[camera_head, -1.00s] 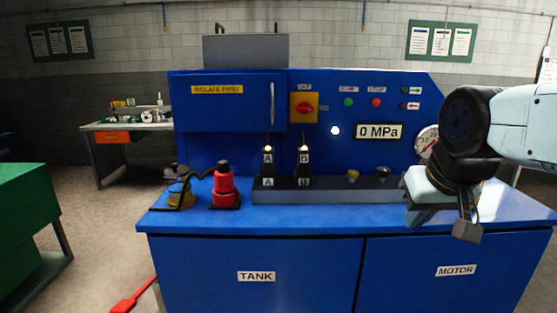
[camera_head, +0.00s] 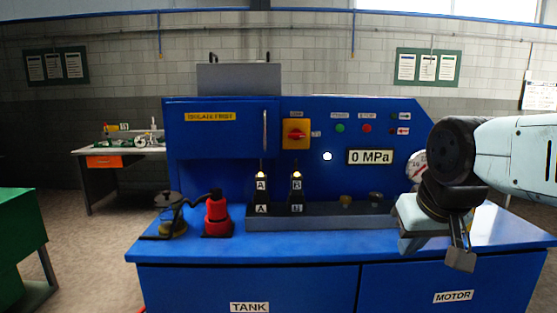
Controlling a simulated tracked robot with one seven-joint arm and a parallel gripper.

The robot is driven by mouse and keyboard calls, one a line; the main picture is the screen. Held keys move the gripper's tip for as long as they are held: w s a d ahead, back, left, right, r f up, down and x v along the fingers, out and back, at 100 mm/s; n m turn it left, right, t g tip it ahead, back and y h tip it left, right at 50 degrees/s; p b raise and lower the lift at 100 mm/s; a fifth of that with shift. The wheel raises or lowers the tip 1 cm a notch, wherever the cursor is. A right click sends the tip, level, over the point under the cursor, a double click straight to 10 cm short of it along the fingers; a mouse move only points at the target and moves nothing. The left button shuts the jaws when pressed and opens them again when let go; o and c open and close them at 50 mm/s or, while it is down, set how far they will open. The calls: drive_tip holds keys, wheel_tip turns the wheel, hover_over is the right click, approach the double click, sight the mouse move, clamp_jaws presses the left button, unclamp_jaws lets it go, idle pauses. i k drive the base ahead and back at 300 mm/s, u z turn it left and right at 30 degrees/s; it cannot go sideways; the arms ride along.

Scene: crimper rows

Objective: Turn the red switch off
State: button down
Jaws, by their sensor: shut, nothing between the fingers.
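The red switch (camera_head: 295,133) is a red rotary knob on a yellow square plate, on the front of the blue machine's upright panel. Its handle looks about horizontal. My gripper (camera_head: 461,258) hangs at the right, over the front right part of the blue bench top, pointing down. It is shut and empty. It is well to the right of the switch, lower, and apart from it. Nothing hides the switch.
A green button (camera_head: 340,128), a red button (camera_head: 367,128) and a 0 MPa display (camera_head: 370,157) sit right of the switch. Levers A (camera_head: 262,185) and B (camera_head: 297,185) stand below it. A red bottle-like item (camera_head: 217,216) stands left on the bench (camera_head: 330,240). A gauge (camera_head: 416,166) is near my arm.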

sight(296, 134)
drive_tip(key=u, duration=0.7)
drive_tip(key=k, duration=0.8)
drive_tip(key=z, duration=0.7)
drive_tip(key=i, duration=1)
drive_tip(key=u, duration=0.05)
